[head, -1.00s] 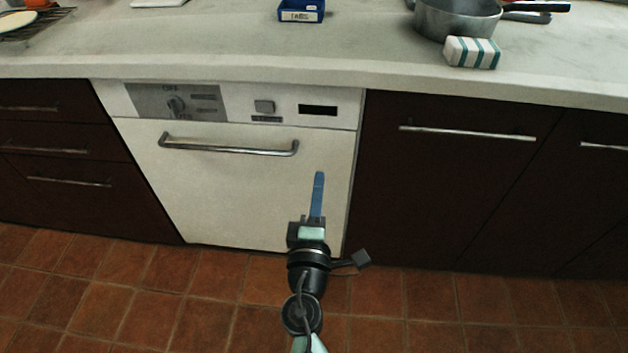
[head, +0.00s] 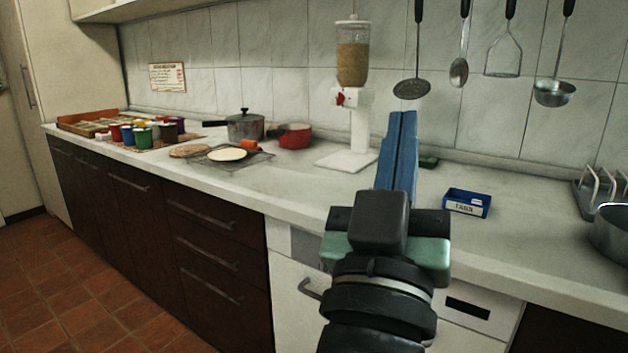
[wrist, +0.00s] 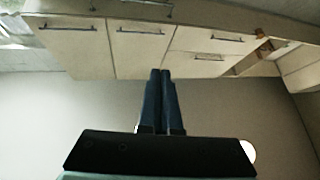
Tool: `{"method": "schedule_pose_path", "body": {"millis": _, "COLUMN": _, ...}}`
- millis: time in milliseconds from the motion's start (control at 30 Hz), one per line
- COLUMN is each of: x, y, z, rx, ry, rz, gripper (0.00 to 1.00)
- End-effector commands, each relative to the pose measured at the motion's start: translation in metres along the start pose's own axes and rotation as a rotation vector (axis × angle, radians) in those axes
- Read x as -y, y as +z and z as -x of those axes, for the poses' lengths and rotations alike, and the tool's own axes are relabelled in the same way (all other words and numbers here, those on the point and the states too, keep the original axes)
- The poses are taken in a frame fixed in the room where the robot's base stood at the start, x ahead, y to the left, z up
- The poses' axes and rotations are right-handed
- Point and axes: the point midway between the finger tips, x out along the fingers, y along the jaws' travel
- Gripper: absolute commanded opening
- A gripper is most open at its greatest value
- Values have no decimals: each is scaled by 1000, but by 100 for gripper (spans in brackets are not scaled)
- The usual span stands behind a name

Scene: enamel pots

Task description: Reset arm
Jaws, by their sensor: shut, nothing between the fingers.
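My gripper (head: 402,125) is raised in front of the counter in the head view, its blue fingers pointing up and side by side. In the wrist view the fingers (wrist: 161,77) lie together with nothing between them. The gripper is shut and empty. It hides part of the counter and the dishwasher front behind it.
The counter (head: 300,190) carries a white dispenser (head: 352,130), a blue box (head: 467,203), a grey pot (head: 245,126), a red pot (head: 290,136) and several coloured enamel pots at the far left. A metal pan (head: 612,232) stands at the right edge. Utensils hang on the wall.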

Motion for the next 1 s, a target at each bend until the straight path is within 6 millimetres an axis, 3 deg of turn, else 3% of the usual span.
{"method": "schedule_pose_path", "body": {"millis": 33, "x": 6, "y": -37, "z": 4, "rx": -65, "ry": -41, "rz": -99, "gripper": 0}}
{"method": "schedule_pose_path", "body": {"millis": 200, "x": 21, "y": -142, "z": 34, "rx": -252, "ry": -214, "rz": -380, "gripper": 0}}
{"method": "schedule_pose_path", "body": {"millis": 233, "x": 20, "y": -157, "z": 28, "rx": -259, "ry": -227, "rz": -394, "gripper": 0}}
{"method": "schedule_pose_path", "body": {"millis": 300, "x": 16, "y": -173, "z": 10, "rx": -244, "ry": -219, "rz": -382, "gripper": 0}}
{"method": "schedule_pose_path", "body": {"millis": 1000, "x": -15, "y": -347, "z": -112, "rx": -240, "ry": -218, "rz": -379, "gripper": 0}}
